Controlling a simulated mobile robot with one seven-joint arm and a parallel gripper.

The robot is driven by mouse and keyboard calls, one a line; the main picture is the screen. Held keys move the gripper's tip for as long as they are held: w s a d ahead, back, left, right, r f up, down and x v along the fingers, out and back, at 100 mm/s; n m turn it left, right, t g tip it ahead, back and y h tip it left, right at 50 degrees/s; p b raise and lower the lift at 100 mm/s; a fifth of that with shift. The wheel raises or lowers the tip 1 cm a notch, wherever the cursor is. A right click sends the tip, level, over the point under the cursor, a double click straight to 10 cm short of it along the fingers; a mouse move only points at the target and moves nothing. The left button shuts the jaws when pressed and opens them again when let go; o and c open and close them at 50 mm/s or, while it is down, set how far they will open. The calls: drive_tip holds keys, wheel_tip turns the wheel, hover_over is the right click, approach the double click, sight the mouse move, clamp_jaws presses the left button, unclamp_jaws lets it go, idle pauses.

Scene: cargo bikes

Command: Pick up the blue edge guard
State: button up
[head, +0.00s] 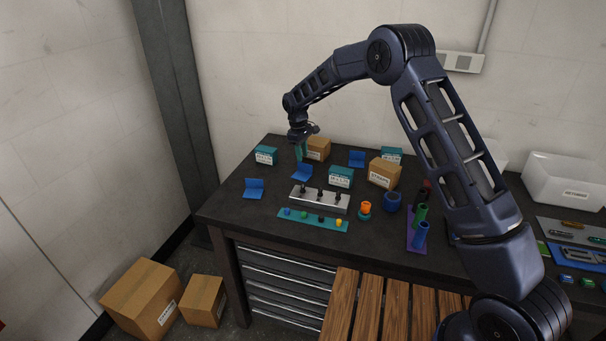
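Several blue L-shaped pieces that look like edge guards are on the dark table. One edge guard (254,189) is at the left front, one (302,173) is near the middle left, and one (356,159) is farther back to the right. My gripper (300,152) points down above and just behind the middle-left one. A narrow teal-green shape shows at its tip; I cannot tell whether it is the fingers or something between them. The gripper is too small in view to tell open from shut.
Teal-and-white boxes (341,177) and cardboard boxes (384,173) stand close around the blue pieces. A grey block with dark pegs (320,200) and a teal strip with coloured knobs (313,220) lie in front.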

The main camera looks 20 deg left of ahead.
sight(305, 164)
drive_tip(key=shift+d+f, duration=0.2)
drive_tip(key=shift+f, duration=0.7)
drive_tip(key=shift+d+f, duration=0.25)
drive_tip(key=shift+f, duration=0.6)
drive_tip(key=shift+d+f, duration=0.2)
drive_tip(key=shift+f, duration=0.7)
drive_tip(key=shift+c, duration=0.2)
clamp_jaws()
